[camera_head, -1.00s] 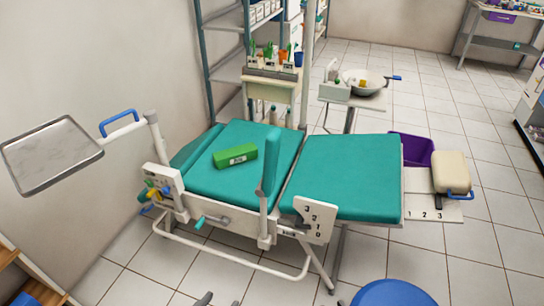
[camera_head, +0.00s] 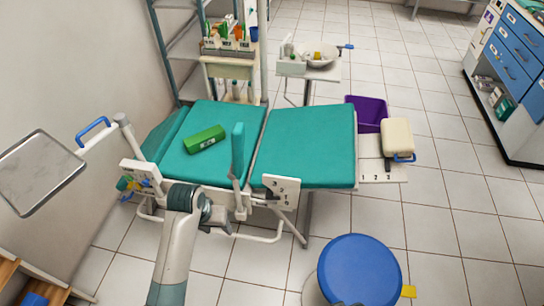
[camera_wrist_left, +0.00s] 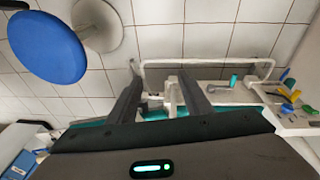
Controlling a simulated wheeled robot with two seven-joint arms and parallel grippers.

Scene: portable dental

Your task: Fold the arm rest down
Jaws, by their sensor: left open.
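The arm rest (camera_head: 238,150) is a narrow teal pad standing upright on a white post at the near side of the teal chair (camera_head: 281,145). My left gripper (camera_head: 221,219) is at the near side of the chair frame, below and just left of the arm rest in the head view, partly hidden by my own wrist. In the left wrist view its two dark fingers (camera_wrist_left: 160,95) are apart, with white frame parts and some teal seen between them. I cannot tell whether they touch anything. My right gripper is not in view.
A green box (camera_head: 205,139) lies on the chair seat. A metal tray (camera_head: 38,172) on a white arm is at the left. A blue round stool (camera_head: 360,270) stands at the front right. A numbered white plate (camera_head: 281,190) is right of the arm rest.

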